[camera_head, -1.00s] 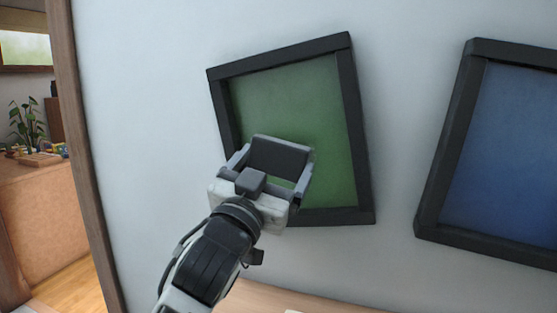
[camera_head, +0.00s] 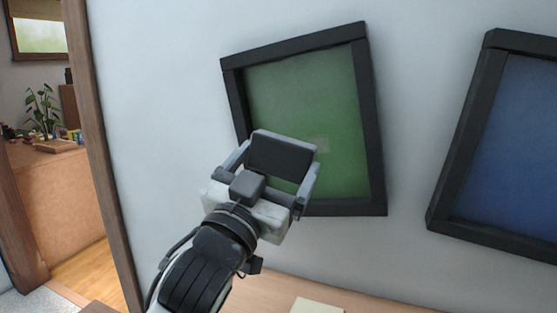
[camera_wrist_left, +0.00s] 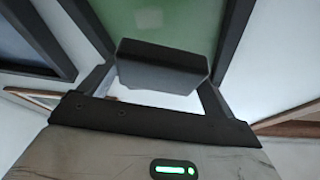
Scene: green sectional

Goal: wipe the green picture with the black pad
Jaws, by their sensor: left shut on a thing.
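The green picture (camera_head: 340,105) hangs on the wall in a black frame, slightly tilted in the head view. A faint pale smudge (camera_head: 320,144) shows on its surface. My left gripper (camera_head: 277,168) is in front of the picture's lower left part, shut on the black pad (camera_head: 280,157). In the left wrist view the pad (camera_wrist_left: 162,66) sits between the two fingers, with the green picture (camera_wrist_left: 165,20) beyond it. I cannot tell whether the pad touches the picture. The pad and gripper hide the picture's lower left corner. My right gripper is in neither view.
A blue picture (camera_head: 515,140) in a black frame hangs to the right. A wooden surface (camera_head: 275,287) with a pale yellow item (camera_head: 316,305) lies below. A wooden door frame (camera_head: 98,130) stands at the left, with a counter and plant (camera_head: 42,110) beyond.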

